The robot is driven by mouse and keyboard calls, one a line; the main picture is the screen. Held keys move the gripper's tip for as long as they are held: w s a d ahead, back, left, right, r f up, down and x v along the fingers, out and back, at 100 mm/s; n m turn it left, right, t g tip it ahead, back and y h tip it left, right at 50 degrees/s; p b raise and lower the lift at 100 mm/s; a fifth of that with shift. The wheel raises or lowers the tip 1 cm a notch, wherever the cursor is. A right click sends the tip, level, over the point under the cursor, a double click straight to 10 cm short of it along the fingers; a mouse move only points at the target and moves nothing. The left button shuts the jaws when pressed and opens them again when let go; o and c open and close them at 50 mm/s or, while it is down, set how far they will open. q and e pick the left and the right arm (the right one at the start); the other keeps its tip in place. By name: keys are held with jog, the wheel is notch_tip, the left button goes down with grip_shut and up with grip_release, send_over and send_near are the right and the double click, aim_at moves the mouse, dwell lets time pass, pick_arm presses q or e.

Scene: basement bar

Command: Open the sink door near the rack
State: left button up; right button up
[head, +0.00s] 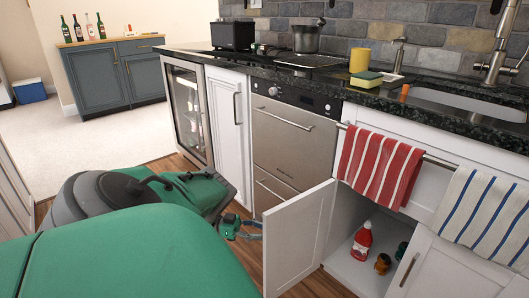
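The white sink cabinet door (297,240) stands swung open on the left of the sink base, under the towel rack (430,159). The cabinet interior (347,268) shows behind it. The other sink door (450,272), on the right, looks shut and has a metal handle. My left gripper (252,229) is small in view, just left of the open door, on its outer side. Its fingers look apart with nothing between them. Whether it touches the door is unclear. My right gripper is not in view.
A red bottle (362,241) and smaller items stand inside the cabinet. Red-striped (380,165) and blue-striped towels (487,218) hang from the rack. A steel dishwasher (285,147) is left of the cabinet. The sink (470,103) is above. Wood floor lies below.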

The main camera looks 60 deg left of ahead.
pick_arm(q)
jog(key=v, duration=0.5)
jog(key=shift+a+f, duration=0.2)
dwell(0.6)
